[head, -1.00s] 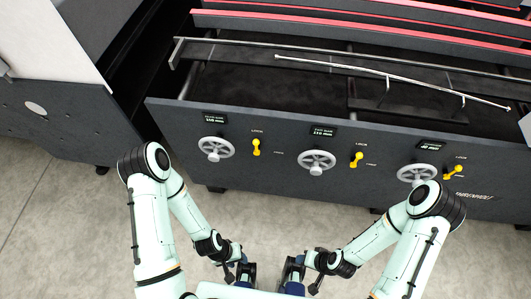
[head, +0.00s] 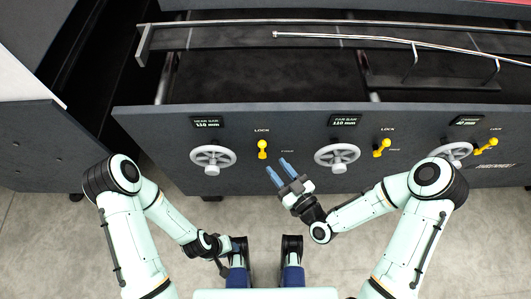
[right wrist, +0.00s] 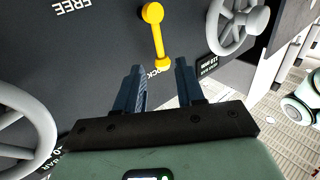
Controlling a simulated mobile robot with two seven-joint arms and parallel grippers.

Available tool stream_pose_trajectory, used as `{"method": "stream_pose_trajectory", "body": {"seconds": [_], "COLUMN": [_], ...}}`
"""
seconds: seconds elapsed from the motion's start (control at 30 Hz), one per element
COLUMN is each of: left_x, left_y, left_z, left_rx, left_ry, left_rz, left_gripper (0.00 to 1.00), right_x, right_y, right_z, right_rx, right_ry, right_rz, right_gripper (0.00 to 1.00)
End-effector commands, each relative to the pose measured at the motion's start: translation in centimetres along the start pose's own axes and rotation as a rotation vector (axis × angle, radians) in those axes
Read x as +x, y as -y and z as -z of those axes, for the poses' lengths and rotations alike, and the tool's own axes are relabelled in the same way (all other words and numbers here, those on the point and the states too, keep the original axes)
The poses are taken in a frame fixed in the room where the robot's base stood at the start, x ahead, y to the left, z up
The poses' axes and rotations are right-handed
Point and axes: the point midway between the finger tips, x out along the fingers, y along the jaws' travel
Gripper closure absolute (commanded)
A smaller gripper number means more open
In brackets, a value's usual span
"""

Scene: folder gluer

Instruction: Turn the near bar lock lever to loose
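The near bar lock lever (head: 262,149) is the yellow lever on the dark front panel, right of the near bar handwheel (head: 212,158). It points up toward the LOCK label. In the right wrist view the lever (right wrist: 156,38) has its small knob end by LOCK, and FREE shows farther off to the side. My right gripper (head: 279,166) is open and empty, just below and right of the lever. In the right wrist view its fingertips (right wrist: 159,72) point at the knob, with no contact visible. My left gripper (head: 222,266) hangs low by my base; its fingers are unclear.
A second handwheel (head: 337,157) and yellow lever (head: 381,147) sit to the right on the same panel. A third yellow lever (head: 486,145) is farther right. Metal rods (head: 330,22) run above the panel. The floor in front is clear.

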Motion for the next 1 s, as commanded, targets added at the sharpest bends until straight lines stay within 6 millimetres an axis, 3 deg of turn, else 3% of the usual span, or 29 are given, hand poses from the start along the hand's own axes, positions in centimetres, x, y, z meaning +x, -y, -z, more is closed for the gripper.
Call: {"method": "stream_pose_trajectory", "body": {"seconds": [0.1, 0.3, 0.5, 0.77, 0.9, 1.0], "left_x": [-0.2, -0.1, -0.1, -0.1, -0.1, -0.1], "left_y": [0.0, 0.0, 0.0, 0.0, 0.0, 0.0], "left_z": [-0.1, 0.0, 0.1, 0.1, 0.1, 0.1], "left_rx": [0.0, -0.001, -0.001, -0.001, -0.001, -0.001], "left_ry": [0.003, 0.0, -0.003, -0.004, -0.004, -0.004], "left_rz": [0.0, 0.0, 0.001, 0.001, 0.001, 0.001], "left_gripper": [0.57, 0.57, 0.57, 0.57, 0.57, 0.57], "right_x": [2.7, 5.8, 7.2, 7.3, 7.3, 7.3], "right_y": [0.1, 0.0, 0.0, 0.0, 0.0, 0.0], "right_z": [0.1, 0.0, 0.0, 0.0, 0.0, 0.0], "right_rx": [0.001, 0.001, 0.002, 0.003, 0.002, 0.002], "right_ry": [-0.002, 0.001, 0.003, 0.004, 0.004, 0.004], "right_rz": [0.001, 0.001, 0.0, 0.0, -0.001, -0.001], "right_gripper": [0.62, 0.62, 0.62, 0.62, 1.0, 1.0]}}
